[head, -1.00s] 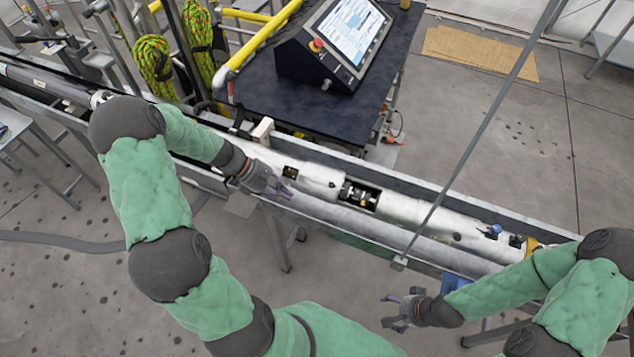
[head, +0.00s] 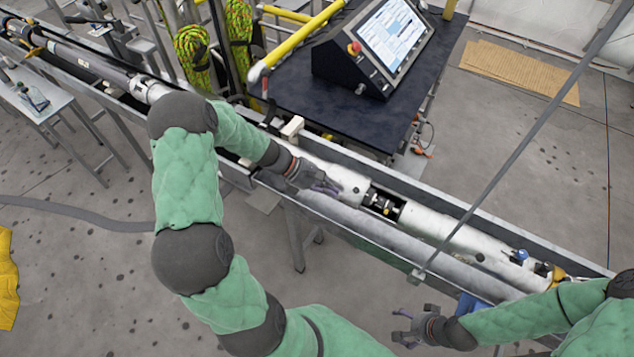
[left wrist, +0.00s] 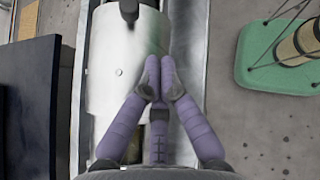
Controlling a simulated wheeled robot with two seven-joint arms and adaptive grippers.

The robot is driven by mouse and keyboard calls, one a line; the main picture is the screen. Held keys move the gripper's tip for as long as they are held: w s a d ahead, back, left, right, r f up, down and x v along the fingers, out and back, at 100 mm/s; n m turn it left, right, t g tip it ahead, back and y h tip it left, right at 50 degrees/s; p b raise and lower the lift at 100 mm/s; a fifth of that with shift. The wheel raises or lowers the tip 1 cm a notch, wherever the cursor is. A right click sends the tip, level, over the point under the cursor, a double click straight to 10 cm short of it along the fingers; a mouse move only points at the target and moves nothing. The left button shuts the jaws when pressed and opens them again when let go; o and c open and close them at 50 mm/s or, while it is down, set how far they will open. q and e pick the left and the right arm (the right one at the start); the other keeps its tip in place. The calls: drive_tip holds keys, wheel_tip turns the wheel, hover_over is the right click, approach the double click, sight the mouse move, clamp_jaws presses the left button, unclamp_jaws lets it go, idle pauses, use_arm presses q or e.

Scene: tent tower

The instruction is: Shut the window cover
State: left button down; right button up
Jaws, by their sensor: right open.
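A long silvery tube (head: 440,228) lies in a metal trough. It has a dark window opening (head: 384,203) with parts visible inside. A smooth silvery sleeve (head: 345,178), which looks like the window cover, sits left of the opening, which stands uncovered. In the left wrist view the sleeve (left wrist: 105,50) carries a small knob. My left gripper (head: 335,188) is at the tube, left of the opening. In the left wrist view its fingers (left wrist: 158,78) are together over the sleeve's side; contact is unclear. My right gripper (head: 403,327) is open and empty, in front of the trough.
A console (head: 370,45) stands on a dark table (head: 300,95) behind the trough. A thin grey pole (head: 520,145) crosses in front of the tube's right part. Yellow-green ropes (head: 192,55) hang behind. The floor in front is mostly open.

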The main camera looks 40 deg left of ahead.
sight(355, 197)
use_arm(q)
drive_tip(key=shift+w+d+r, duration=0.25)
drive_tip(key=shift+w+d, duration=0.15)
drive_tip(key=shift+d, duration=0.3)
drive_tip(key=shift+w+d+r, duration=0.25)
drive_tip(key=shift+w+d, duration=0.1)
drive_tip(key=shift+d, duration=0.35)
drive_tip(key=d, duration=0.4)
drive_tip(key=d+b, duration=0.1)
drive_tip(key=d, duration=0.4)
drive_tip(key=w+d, duration=0.1)
drive_tip(key=d, duration=0.3)
drive_tip(key=shift+d, duration=0.25)
